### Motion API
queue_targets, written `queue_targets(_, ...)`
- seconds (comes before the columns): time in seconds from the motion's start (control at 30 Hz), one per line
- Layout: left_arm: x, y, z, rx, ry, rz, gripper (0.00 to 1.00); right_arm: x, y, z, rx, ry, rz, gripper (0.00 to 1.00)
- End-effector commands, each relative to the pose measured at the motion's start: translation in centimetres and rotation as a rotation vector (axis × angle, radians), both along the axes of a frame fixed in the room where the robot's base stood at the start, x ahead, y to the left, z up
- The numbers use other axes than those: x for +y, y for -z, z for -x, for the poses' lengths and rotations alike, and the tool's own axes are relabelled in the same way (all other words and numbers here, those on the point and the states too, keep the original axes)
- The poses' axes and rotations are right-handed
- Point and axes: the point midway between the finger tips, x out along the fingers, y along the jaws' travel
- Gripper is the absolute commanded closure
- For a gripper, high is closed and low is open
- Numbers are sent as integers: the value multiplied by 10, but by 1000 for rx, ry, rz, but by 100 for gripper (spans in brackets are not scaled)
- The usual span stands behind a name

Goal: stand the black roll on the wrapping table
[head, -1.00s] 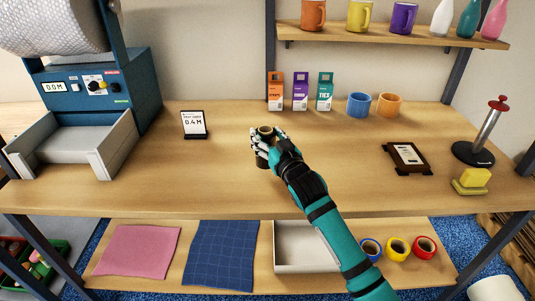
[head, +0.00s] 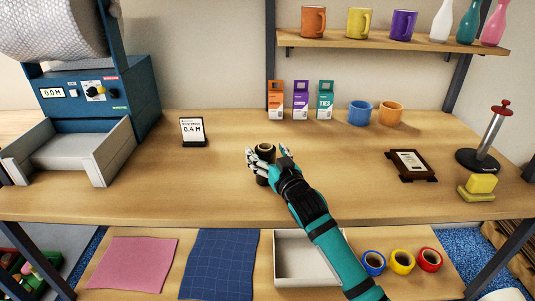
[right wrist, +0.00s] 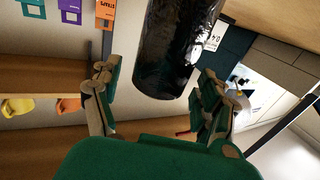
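The black roll (head: 265,150) stands upright on the wooden wrapping table (head: 335,185), near the middle, with its open top end showing. My right gripper (head: 268,155) is around the roll, one finger on each side. The right wrist view shows the black, glossy roll (right wrist: 168,55) between the two spread fingers (right wrist: 160,95), with a gap at the left finger; the gap on the right is narrow. The roll's foot is partly hidden by my fingers and hand in the head view. My left gripper is not in view.
A sign card (head: 192,131) stands left of the roll. A dark framed plaque (head: 409,164) lies to the right. The table around the roll is clear.

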Motion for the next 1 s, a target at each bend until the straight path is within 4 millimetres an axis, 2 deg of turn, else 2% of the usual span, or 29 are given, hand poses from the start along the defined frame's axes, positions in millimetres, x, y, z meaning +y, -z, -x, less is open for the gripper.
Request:
queue_targets(0.23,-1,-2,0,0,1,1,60,0,-4,0,-2,0,0,24)
queue_targets(0.33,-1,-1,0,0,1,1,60,-4,-2,8,1,1,0,24)
queue_targets(0.8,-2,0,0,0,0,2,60,-39,-2,93,0,1,-1,24)
queue_targets(1.0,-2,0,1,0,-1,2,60,-46,-3,109,0,1,0,24)
